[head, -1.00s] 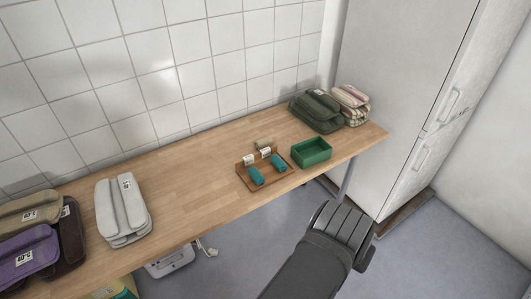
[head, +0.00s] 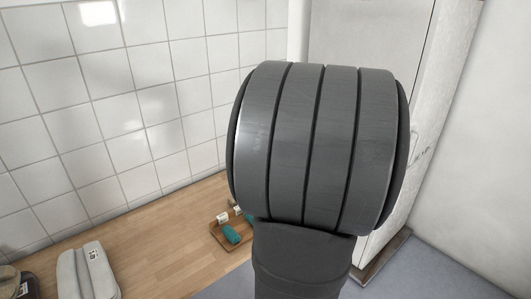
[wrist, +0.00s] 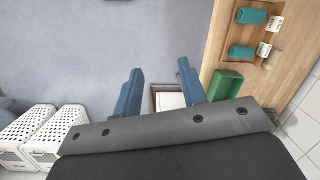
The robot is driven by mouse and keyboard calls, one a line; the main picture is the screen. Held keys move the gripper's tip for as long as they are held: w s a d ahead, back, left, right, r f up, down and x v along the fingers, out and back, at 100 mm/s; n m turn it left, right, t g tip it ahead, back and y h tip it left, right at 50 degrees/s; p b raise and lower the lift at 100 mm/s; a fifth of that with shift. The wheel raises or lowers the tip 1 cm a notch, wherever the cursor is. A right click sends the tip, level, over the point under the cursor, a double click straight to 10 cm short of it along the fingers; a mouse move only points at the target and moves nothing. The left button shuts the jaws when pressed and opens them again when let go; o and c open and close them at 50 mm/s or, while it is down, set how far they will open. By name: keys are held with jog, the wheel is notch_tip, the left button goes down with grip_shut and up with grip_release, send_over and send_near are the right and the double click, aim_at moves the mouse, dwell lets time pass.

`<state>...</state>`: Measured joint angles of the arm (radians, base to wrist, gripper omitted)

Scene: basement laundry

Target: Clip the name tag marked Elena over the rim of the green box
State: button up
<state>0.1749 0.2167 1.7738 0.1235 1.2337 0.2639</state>
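The green box (wrist: 228,84) stands on the wooden table in the wrist view, just right of my fingers; my arm hides it in the head view. A small brown tray (head: 236,241) bears teal rolls (head: 232,235) and white tags (head: 222,218). In the wrist view, two teal rolls (wrist: 250,16) lie beside two white tags (wrist: 276,23) (wrist: 264,49). Their writing is too small to read, so I cannot tell which says Elena. My gripper (wrist: 158,82) has its two blue fingers apart with nothing between them, and is away from the tags.
White tiles back the table. A tall white cabinet (head: 365,40) stands behind my arm. White slatted crates (wrist: 38,135) sit at left in the wrist view, with open floor above them.

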jog(key=w+a+f+m, duration=0.1)
jog(key=w+a, duration=0.3)
jog(key=w, duration=0.4)
jog(key=w+a+f, duration=0.1)
jog(key=w+a, duration=0.3)
jog(key=w, duration=0.3)
jog(key=w+a+f+m+h, duration=0.1)
jog(key=w+a+f, duration=0.4)
jog(key=a, duration=0.4)
jog(key=w+a+f+m, duration=0.1)
jog(key=w+a+f, duration=0.1)
jog(key=w+a, duration=0.55)
jog(key=shift+t, duration=0.3)
jog(key=f, duration=1.1)
jog(key=shift+s+a+f, duration=0.25)
jog(key=shift+a+f, duration=0.05)
jog(key=shift+d+f, duration=0.25)
jog(key=shift+f, duration=1.25)
jog(key=shift+d+f, duration=0.2)
jog(key=shift+f, duration=1.3)
grip_shut()
